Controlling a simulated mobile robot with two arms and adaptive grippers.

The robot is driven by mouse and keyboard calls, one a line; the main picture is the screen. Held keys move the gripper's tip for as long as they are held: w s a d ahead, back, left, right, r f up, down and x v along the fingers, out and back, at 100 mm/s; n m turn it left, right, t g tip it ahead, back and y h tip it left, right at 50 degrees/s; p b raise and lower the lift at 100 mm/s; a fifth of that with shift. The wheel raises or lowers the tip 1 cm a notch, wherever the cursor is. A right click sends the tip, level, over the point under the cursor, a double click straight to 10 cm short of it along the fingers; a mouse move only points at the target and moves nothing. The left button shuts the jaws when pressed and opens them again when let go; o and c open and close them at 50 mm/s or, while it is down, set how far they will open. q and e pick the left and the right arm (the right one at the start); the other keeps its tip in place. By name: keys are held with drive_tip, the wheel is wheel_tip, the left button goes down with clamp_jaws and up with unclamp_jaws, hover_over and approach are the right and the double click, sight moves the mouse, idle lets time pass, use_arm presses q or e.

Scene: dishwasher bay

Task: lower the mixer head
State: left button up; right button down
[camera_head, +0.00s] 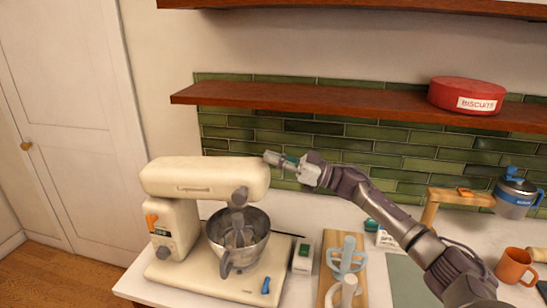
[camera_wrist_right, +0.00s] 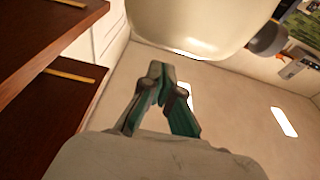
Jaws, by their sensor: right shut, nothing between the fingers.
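The cream stand mixer's head (camera_head: 205,177) lies level over its steel bowl (camera_head: 238,240) at the left of the counter in the head view. My right gripper (camera_head: 268,157) is at the free right end of the mixer head, close to its top edge. I cannot tell whether it touches. In the right wrist view the gripper (camera_wrist_right: 160,75) has its fingertips together with nothing between them, and the cream mixer head (camera_wrist_right: 195,22) fills the top of the picture. My left gripper is not in view.
A wooden shelf (camera_head: 300,99) with a red biscuit tin (camera_head: 467,95) runs above the counter. A wooden board (camera_head: 329,262) with pale blue and white attachments lies right of the mixer. An orange mug (camera_head: 514,266) and a blue canister (camera_head: 515,197) stand at the right.

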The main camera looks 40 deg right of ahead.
sight(268, 171)
drive_tip(key=shift+t+y, duration=0.3)
drive_tip(key=shift+t, duration=0.3)
drive_tip(key=f+b, duration=0.1)
drive_tip(key=b, duration=0.1)
drive_tip(key=f+b, duration=0.1)
drive_tip(key=f, duration=0.1)
drive_tip(key=s+d+f+b, duration=0.1)
drive_tip(key=b, duration=0.1)
drive_tip(key=shift+f+b, duration=0.35)
drive_tip(key=shift+f, duration=0.05)
drive_tip(key=shift+a+f, duration=0.1)
drive_tip(key=shift+a, duration=0.05)
drive_tip(key=shift+s, duration=0.1)
drive_tip(key=shift+f, duration=0.1)
drive_tip(key=shift+r, duration=0.25)
wheel_tip(268, 171, up, 5)
drive_tip(key=p, duration=0.4)
drive_tip(key=b+v, duration=0.5)
drive_tip(key=v, duration=0.5)
drive_tip(key=shift+f, duration=0.2)
